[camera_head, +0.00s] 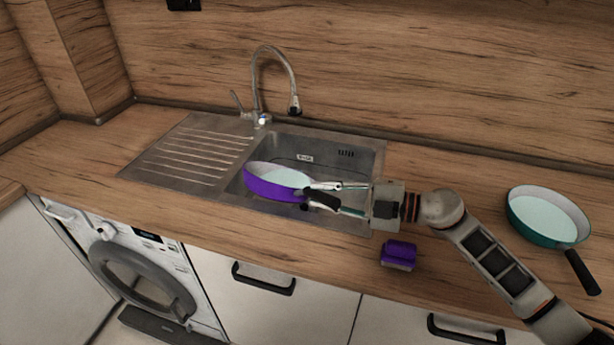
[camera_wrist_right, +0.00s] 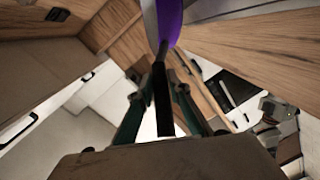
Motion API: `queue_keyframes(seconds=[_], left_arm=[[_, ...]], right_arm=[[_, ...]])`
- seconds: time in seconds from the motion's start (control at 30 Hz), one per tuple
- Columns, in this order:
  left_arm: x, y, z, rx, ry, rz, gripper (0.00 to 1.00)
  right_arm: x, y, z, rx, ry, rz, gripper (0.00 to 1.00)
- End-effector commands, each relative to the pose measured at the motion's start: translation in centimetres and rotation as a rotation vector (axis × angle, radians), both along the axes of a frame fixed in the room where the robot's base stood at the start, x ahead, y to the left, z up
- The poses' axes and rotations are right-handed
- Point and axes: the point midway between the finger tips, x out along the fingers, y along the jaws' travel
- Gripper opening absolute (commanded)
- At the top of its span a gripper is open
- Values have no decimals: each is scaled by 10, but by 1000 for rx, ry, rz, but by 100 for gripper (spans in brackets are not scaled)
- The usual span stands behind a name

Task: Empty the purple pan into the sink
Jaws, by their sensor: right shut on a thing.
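The purple pan (camera_head: 268,188) with a pale inside is over the front left part of the steel sink (camera_head: 360,160). It looks tilted, its inside partly facing me. My right gripper (camera_head: 318,193) is shut on the pan's dark handle, with its arm coming in from the right. In the right wrist view the black handle (camera_wrist_right: 163,95) runs between the two fingers, and part of the purple pan (camera_wrist_right: 171,20) shows at the top. I cannot tell whether anything is in the pan. My left gripper is not in view.
A curved tap (camera_head: 272,62) stands behind the basin, and a ribbed drainboard (camera_head: 190,155) lies to its left. A purple sponge-like block (camera_head: 398,254) lies on the counter in front. A teal pan (camera_head: 548,215) stands at the right. The left counter is clear.

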Motion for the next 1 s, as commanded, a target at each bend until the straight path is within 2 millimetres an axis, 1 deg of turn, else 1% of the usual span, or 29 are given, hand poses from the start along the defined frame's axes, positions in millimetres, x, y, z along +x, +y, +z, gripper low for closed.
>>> queue_keyframes(seconds=[0.03, 0.5, 1.0], left_arm=[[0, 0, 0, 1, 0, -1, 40], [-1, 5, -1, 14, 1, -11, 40], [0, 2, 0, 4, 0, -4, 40]], right_arm=[[2, 0, 4, 7, 0, 0, 0], [11, -7, 6, 37, 43, 0, 0], [21, -14, 8, 69, 89, 1, 0]])
